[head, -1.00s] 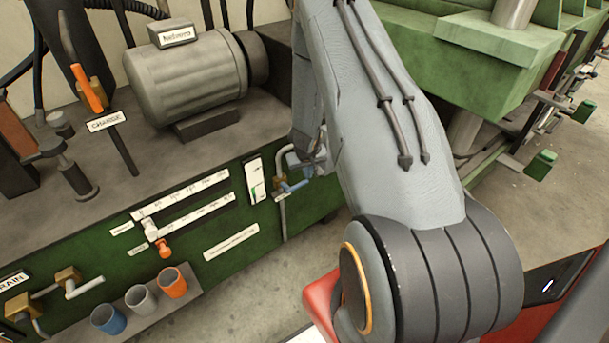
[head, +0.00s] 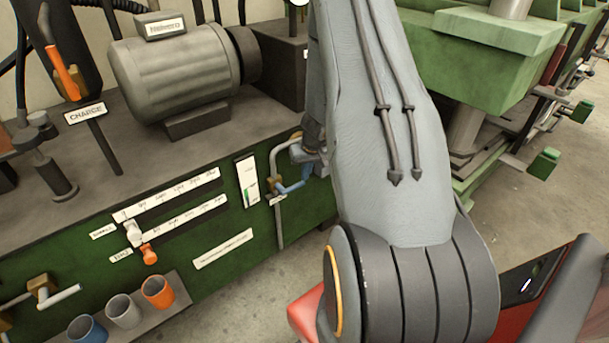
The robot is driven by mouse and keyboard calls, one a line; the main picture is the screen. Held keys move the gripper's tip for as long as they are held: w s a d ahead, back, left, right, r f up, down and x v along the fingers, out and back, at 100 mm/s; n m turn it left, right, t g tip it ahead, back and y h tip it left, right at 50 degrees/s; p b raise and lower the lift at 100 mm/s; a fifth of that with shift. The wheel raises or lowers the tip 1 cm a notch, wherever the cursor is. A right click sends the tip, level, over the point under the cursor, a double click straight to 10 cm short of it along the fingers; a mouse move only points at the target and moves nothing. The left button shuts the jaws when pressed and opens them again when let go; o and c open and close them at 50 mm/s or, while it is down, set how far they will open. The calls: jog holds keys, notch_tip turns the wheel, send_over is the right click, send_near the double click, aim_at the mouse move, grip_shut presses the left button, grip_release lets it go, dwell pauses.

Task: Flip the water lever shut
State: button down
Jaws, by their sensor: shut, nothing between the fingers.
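The water lever (head: 292,187) is a small blue handle on a brass valve, on a grey pipe at the right end of the green panel. It points to the right and slightly up in the picture. My gripper (head: 309,158) is just above and to the right of the lever, close to the pipe. It is small here and partly hidden by my grey arm. It is shut with nothing held. I cannot tell whether it touches the lever.
A white gauge strip (head: 247,181) is left of the pipe. Further left are an orange slider knob (head: 148,254), several cups (head: 157,291) and a drain valve (head: 42,289). A motor (head: 175,75) stands on top. A green press (head: 490,60) is at right.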

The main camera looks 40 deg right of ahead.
jog(key=shift+s+a+f, duration=0.25)
jog(key=shift+a+f, duration=0.1)
jog(key=shift+a, duration=0.05)
jog(key=shift+w+r+p, duration=0.1)
jog(key=shift+r+p, duration=0.45)
jog(key=shift+p, duration=0.25)
jog(key=r+p, duration=0.2)
jog(key=w+r+p, duration=0.1)
jog(key=shift+d+r+p, duration=0.4)
jog(key=s+d+r+b, duration=0.2)
jog(key=d+r, duration=0.2)
jog(key=d, duration=0.4)
jog(key=shift+s+d+r, duration=0.15)
jog(key=shift+d+r, duration=0.15)
